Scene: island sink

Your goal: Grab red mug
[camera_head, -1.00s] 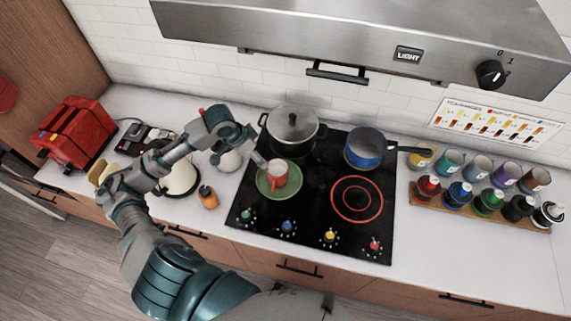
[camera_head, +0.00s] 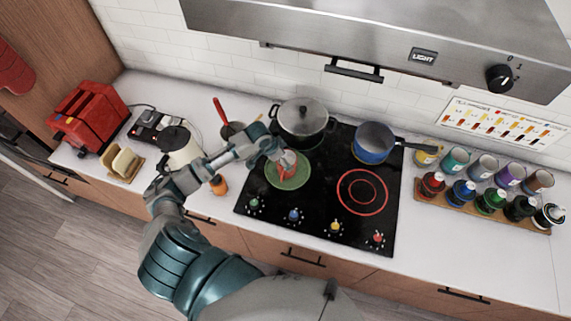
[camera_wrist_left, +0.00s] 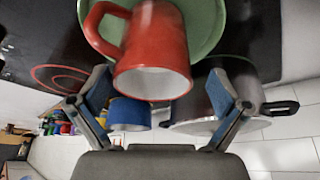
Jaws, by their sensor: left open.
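The red mug (camera_wrist_left: 155,55) stands on a green plate (camera_wrist_left: 205,20) on the black cooktop. In the head view my left gripper (camera_head: 277,152) is over the mug and hides most of it; a bit of red mug (camera_head: 287,162) shows above the green plate (camera_head: 290,184). In the left wrist view my left gripper (camera_wrist_left: 160,112) is open, with one finger on each side of the mug's white rim. The handle is on the mug's left side there. I cannot tell whether the fingers touch the mug. My right gripper is not in view.
A lidded pot (camera_head: 302,117) stands right behind the plate, and a blue saucepan (camera_head: 374,142) stands to the right. A kettle (camera_head: 178,147) and an orange bottle (camera_head: 218,185) are left of the cooktop. A spice rack (camera_head: 480,211) is at right. A range hood (camera_head: 380,40) hangs above.

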